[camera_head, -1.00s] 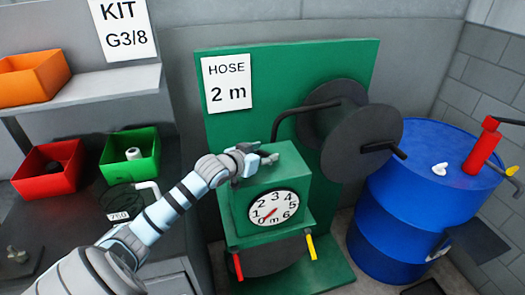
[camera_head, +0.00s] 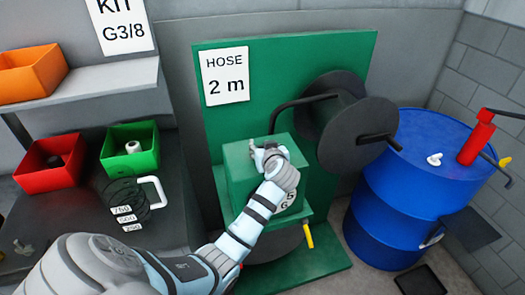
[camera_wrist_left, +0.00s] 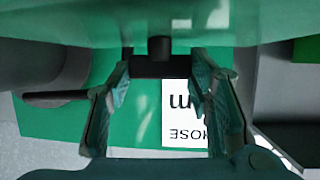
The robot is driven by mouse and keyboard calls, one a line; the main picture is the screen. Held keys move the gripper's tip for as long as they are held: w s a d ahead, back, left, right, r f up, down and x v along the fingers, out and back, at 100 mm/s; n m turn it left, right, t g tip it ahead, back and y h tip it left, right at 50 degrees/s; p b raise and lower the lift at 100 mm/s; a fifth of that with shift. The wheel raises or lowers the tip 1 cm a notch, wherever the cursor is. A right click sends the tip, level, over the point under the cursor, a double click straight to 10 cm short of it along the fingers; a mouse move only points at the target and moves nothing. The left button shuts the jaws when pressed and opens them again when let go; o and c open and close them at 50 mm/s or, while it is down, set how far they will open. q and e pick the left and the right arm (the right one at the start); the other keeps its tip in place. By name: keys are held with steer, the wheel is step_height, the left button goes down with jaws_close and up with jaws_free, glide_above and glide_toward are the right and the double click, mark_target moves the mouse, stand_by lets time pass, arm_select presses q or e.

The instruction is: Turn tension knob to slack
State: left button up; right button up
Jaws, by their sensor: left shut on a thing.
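The green metering box (camera_head: 237,180) stands in front of the green back panel. My left gripper (camera_head: 268,151) is at the top of the box, with my forearm crossing in front of it. In the left wrist view my gripper's fingers (camera_wrist_left: 160,58) stand either side of a dark piece with a round stub (camera_wrist_left: 160,48), which I take to be the tension knob. The gripper is shut on it. The knob's pointer and marks are not readable. The dial (camera_head: 288,200) is mostly hidden behind my wrist. My right gripper is not in view.
The hose sign (camera_head: 225,76) hangs on the panel (camera_head: 340,55). A dark reel (camera_head: 357,130) with a crank is right of the box. A blue drum (camera_head: 385,205) stands further right. A red bin (camera_head: 35,178) and green bin (camera_head: 118,162) are at left.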

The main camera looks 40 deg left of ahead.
arm_select(q)
steer(key=shift+w+n+g+y+b, duration=0.1)
steer(key=shift+n+g+y+b, duration=0.4)
steer(key=shift+n+g, duration=0.15)
steer(key=o, duration=1.1)
steer(key=shift+o, duration=0.2)
steer(key=shift+d, duration=0.1)
steer(key=shift+d+r, duration=0.1)
steer(key=v, duration=0.7)
steer(key=shift+d+r, duration=0.1)
steer(key=shift+d, duration=0.1)
steer(key=shift+a, duration=0.1)
